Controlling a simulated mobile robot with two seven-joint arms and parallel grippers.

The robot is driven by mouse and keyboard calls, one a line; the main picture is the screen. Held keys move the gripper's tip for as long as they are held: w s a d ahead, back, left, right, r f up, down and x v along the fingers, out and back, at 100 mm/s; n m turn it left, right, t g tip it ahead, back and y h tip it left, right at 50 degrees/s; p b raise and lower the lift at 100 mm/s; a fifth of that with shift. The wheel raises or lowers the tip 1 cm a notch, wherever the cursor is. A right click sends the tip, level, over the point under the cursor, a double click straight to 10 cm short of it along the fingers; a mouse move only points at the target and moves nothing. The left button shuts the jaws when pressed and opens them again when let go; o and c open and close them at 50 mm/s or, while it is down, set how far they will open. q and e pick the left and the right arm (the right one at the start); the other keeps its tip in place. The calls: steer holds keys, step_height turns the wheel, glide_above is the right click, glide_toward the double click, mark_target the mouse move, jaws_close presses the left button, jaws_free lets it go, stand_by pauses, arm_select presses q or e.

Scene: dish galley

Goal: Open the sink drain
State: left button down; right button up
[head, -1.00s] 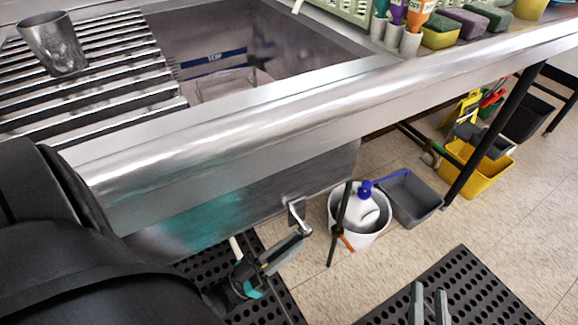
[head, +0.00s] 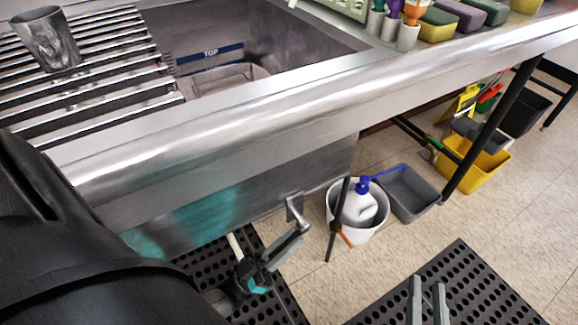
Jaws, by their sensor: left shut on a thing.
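The steel sink basin (head: 270,62) is at the top of the head view, with a dark blue band marked "TOP" on its inner wall. Its drain opening is not visible. A metal drain lever (head: 293,206) hangs from the underside of the sink, below the front rim. My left gripper (head: 301,232) reaches up from the lower left and is shut on the lever's lower end. My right gripper (head: 428,298) shows at the bottom edge, its two grey fingers apart with nothing between them, above the floor mat.
A slatted steel rack with a metal cup (head: 47,38) is left of the basin. Below stand a white bucket (head: 374,232) holding a bottle, a grey tub (head: 412,211) and a yellow bucket (head: 486,174). A dark table leg (head: 490,125) rises there. Black perforated mats (head: 470,285) lie on the floor.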

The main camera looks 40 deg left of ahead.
arm_select(q)
steer(key=shift+a, duration=0.1)
stand_by(0.5)
steer(key=c, duration=0.8)
jaws_free()
steer(key=shift+c, duration=0.2)
steer(key=shift+s+r+g+y, duration=0.2)
steer(key=shift+r+g+y, duration=0.15)
steer(key=shift+g, duration=0.45)
